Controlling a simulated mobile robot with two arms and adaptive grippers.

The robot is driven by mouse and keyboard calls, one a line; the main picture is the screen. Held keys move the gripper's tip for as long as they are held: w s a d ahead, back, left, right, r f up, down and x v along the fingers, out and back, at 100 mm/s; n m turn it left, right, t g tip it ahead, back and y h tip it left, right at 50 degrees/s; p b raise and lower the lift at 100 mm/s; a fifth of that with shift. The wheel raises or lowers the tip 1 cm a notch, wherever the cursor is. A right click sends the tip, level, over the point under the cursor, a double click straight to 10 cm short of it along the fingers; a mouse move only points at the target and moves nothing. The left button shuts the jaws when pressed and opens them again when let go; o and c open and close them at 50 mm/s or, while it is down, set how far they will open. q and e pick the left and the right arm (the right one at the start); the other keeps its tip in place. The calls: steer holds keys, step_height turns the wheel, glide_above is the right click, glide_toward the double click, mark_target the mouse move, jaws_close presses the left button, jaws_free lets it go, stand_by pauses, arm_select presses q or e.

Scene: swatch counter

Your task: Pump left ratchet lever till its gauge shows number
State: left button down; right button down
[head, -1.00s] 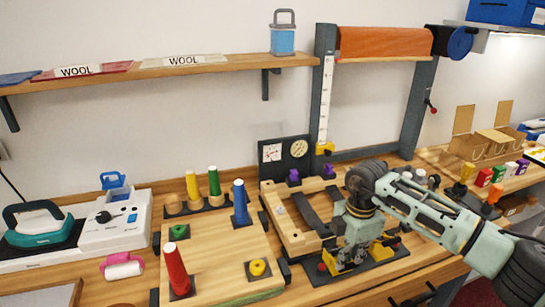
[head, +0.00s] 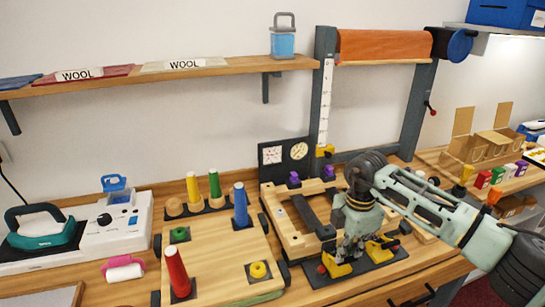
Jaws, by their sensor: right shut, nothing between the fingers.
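Two yellow ratchet mechanisms stand side by side on a dark plate (head: 372,265) at the bench's front: the left ratchet (head: 338,269), with a red knob at its left, and the right ratchet (head: 384,248). My right gripper (head: 348,257) points down over the left ratchet with its fingers shut and empty. It hides part of the ratchets, and I cannot tell whether it touches the lever. A black panel (head: 284,167) behind carries a white square gauge (head: 272,155) and a cream round gauge (head: 299,151). Their readings are too small to tell. My left gripper is out of view.
A wooden clamp frame (head: 290,232) with purple knobs stands just left of my right gripper. Farther left is a board (head: 215,255) with a red cone (head: 177,272) and blue cone (head: 241,206). A grey post frame (head: 323,100) rises behind. An open cardboard box (head: 490,147) stands right.

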steer(key=shift+s+d+f+b, duration=0.1)
steer(key=shift+s+f+b, duration=0.1)
steer(key=shift+f+b, duration=0.35)
steer(key=shift+s+f+b, duration=0.2)
steer(key=shift+f, duration=0.65)
steer(key=shift+w+r+p, duration=0.25)
steer(key=shift+r+p, duration=0.15)
steer(key=shift+r, duration=0.3)
steer(key=shift+w+r+p, duration=0.25)
steer(key=shift+r+p, duration=0.1)
steer(key=shift+r, duration=0.35)
steer(key=shift+s+f+b, duration=0.2)
steer(key=shift+f+b, duration=0.25)
steer(key=shift+f, duration=0.3)
steer(key=shift+s+f+b, duration=0.15)
steer(key=shift+f+b, duration=0.25)
steer(key=shift+f, duration=0.3)
steer(key=shift+w+a+r+p, duration=0.1)
steer(key=shift+w+r+p, duration=0.1)
steer(key=shift+r+p, duration=0.4)
steer(key=shift+w+a+r+p, duration=0.1)
steer(key=shift+w+r+p, duration=0.1)
steer(key=shift+r, duration=0.75)
